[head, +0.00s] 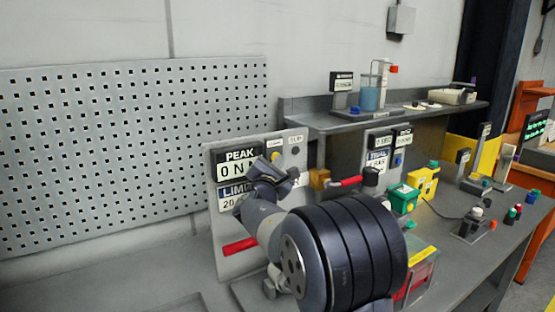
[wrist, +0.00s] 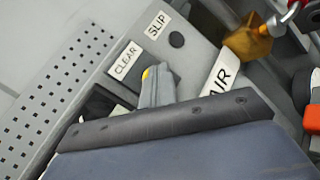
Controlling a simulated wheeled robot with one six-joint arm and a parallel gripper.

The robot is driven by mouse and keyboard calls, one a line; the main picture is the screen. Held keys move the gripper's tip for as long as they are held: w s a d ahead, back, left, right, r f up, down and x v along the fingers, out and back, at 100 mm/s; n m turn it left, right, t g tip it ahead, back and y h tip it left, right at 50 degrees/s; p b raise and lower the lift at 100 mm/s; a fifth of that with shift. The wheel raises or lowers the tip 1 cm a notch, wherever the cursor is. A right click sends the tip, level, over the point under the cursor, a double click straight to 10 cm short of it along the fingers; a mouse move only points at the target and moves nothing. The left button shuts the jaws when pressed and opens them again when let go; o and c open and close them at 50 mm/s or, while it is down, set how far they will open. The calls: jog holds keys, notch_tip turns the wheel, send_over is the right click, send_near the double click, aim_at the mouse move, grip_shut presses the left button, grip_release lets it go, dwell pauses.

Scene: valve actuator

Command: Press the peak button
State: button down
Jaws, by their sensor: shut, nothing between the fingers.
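The upright grey panel (head: 226,262) carries a PEAK display (head: 238,162) with a LIMIT display (head: 233,190) below it. A small yellow button (head: 275,156) sits right of the PEAK display. In the wrist view, the yellow button (wrist: 146,73) shows under a CLEAR label (wrist: 124,60), partly hidden by my finger. My gripper (head: 270,170) is shut and empty, with its tip close to the yellow button; it also shows in the wrist view (wrist: 158,80). I cannot tell whether the tip touches the button.
A SLIP label (wrist: 158,25) and dark round spot (wrist: 176,40) lie beside the button. A red-handled lever (head: 346,182), a green box (head: 403,198) and a yellow box (head: 423,182) stand to the right. A pegboard (head: 130,150) is behind left.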

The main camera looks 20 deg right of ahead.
jog(key=shift+s+d+b, duration=0.15)
jog(key=shift+s+b, duration=0.55)
jog(key=shift+s, duration=0.2)
jog(key=s+b, duration=0.1)
jog(key=s, duration=0.1)
jog(key=s+d+b, duration=0.1)
jog(key=s+b, duration=0.1)
jog(key=s, duration=0.1)
jog(key=shift+w, duration=0.15)
dwell(0.4)
jog(key=p, duration=0.2)
jog(key=w+p, duration=0.1)
jog(key=shift+w+a+r+p, duration=0.2)
jog(key=shift+w+r+p, duration=0.05)
jog(key=shift+w+p, duration=0.1)
jog(key=shift+w+p, duration=0.1)
jog(key=shift+p, duration=0.75)
